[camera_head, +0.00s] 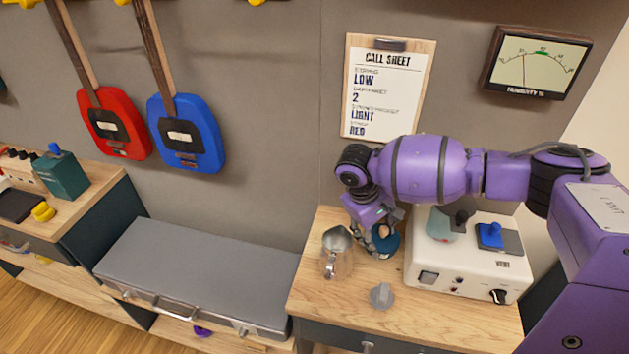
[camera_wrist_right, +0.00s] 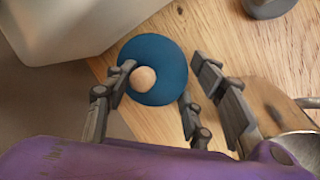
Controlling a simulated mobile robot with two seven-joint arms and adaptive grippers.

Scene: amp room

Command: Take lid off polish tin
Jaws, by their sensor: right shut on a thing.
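The polish tin shows as a round blue lid (camera_head: 390,243) with a small pale wooden knob on the right-hand wooden cabinet, beside the white unit. In the right wrist view the blue lid (camera_wrist_right: 160,50) faces me, with the knob (camera_wrist_right: 143,79) near its lower left edge. My right gripper (camera_head: 377,236) reaches down to it from above. Its fingers (camera_wrist_right: 155,88) stand on either side, one against the knob, and it is shut on the lid. The tin's body is hidden, so I cannot tell whether the lid is apart from it. My left gripper is not in view.
A metal jug (camera_head: 336,256) stands close left of my right gripper. A grey knob-like piece (camera_head: 381,296) lies in front. The white unit (camera_head: 460,270) stands to the right, with a teal object and blue switch on top. A grey case (camera_head: 200,270) lies left.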

